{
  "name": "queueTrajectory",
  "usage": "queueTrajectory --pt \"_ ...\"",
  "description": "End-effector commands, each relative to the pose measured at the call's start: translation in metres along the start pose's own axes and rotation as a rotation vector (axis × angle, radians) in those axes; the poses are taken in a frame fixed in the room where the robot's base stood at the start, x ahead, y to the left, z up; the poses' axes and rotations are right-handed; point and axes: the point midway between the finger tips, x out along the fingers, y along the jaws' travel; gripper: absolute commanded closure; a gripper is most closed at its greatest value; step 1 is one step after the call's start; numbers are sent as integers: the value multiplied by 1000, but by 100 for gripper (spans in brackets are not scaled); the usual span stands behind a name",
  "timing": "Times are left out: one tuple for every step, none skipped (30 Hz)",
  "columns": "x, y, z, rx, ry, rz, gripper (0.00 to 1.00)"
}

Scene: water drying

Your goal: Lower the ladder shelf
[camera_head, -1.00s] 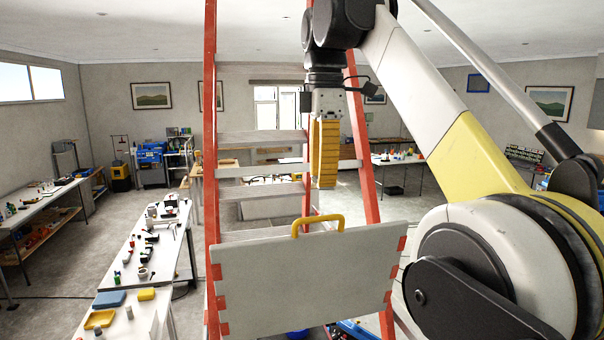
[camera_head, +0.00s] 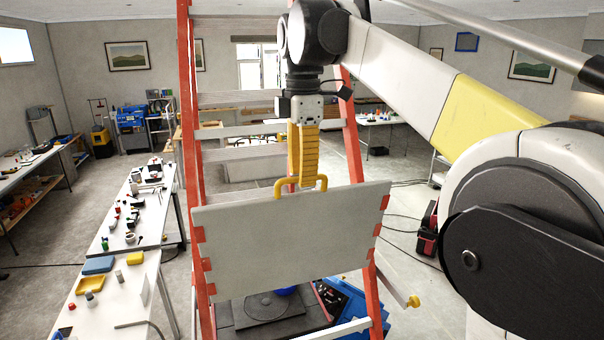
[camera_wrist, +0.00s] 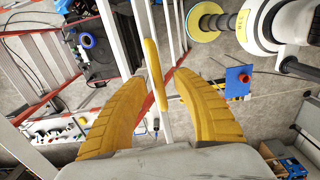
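The ladder shelf (camera_head: 290,240) is a pale grey panel, tilted up between the ladder's red rails, facing me. A yellow handle (camera_head: 281,187) stands on its top edge. My gripper (camera_head: 303,182) hangs downward over the handle, with its yellow fingertips at about handle level in the head view. In the wrist view my gripper (camera_wrist: 160,77) has its fingers apart, and the yellow handle bar (camera_wrist: 154,72) shows between them with gaps on both sides. Part of the handle is hidden behind the fingers in the head view.
The red ladder (camera_head: 187,150) has grey steps behind the shelf. A white workbench (camera_head: 125,290) with small tools and a yellow tray (camera_head: 90,285) stands on the left. A blue object (camera_head: 350,305) lies below the shelf at right.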

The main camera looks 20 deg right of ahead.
Motion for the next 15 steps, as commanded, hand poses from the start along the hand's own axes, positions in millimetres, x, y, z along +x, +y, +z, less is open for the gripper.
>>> queueTrajectory --pt "1 0 0 0 0 0 66" --pt "2 0 0 0 0 0 66" --pt "2 0 0 0 0 0 66" --pt "2 0 0 0 0 0 66" --pt "2 0 0 0 0 0 66" --pt "2 0 0 0 0 0 66" --pt "2 0 0 0 0 0 66" --pt "2 0 0 0 0 0 66" --pt "2 0 0 0 0 0 73" --pt "2 0 0 0 0 0 82" --pt "2 0 0 0 0 0 91" --pt "2 0 0 0 0 0 100" --pt "2 0 0 0 0 0 100" --pt "2 0 0 0 0 0 100" --pt "2 0 0 0 0 0 100"
